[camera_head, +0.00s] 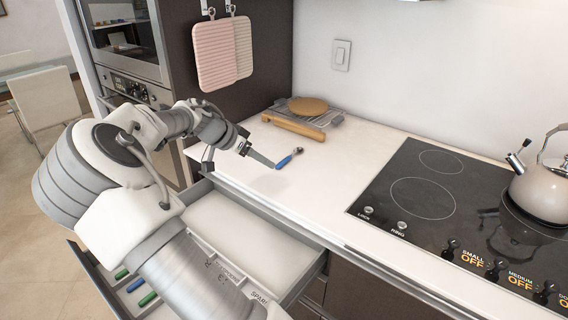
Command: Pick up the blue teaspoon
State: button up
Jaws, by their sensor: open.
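The blue teaspoon (289,158) lies on the white counter, with its blue handle toward the front left and its metal bowl toward the back right. My gripper (241,167) is over the counter's front edge, to the left of the teaspoon. Its jaws are open. One grey finger reaches right and its tip ends close to the blue handle; whether it touches I cannot tell. The other finger shows at the left. Nothing shows between the fingers.
A wooden board on a wire rack (305,119) stands behind the teaspoon. A black cooktop (424,190) with a kettle (541,190) is at the right. An open drawer (262,240) below holds several green- and blue-handled items. Pot holders (215,54) hang at the back.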

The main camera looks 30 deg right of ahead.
jog(key=w+a+t+h, duration=0.1)
jog(key=w+a+h, duration=0.2)
jog(key=w, duration=0.3)
jog(key=b, duration=0.2)
send_near(289, 156)
jog(key=shift+w+d+f+m, duration=0.15)
jog(key=shift+w+d+f, duration=0.1)
jog(key=shift+d+f, duration=0.2)
jog(key=shift+w+d+f+m, duration=0.15)
jog(key=shift+w+d+f, duration=0.15)
jog(key=shift+d, duration=0.25)
jog(key=x, duration=0.4)
jog(key=shift+s+d+f, duration=0.15)
jog(key=shift+s+d, duration=0.15)
jog(key=shift+s, duration=0.05)
jog(key=shift+w+d+f, duration=0.1)
jog(key=shift+d+f, duration=0.1)
jog(key=shift+d, duration=0.2)
grip_shut()
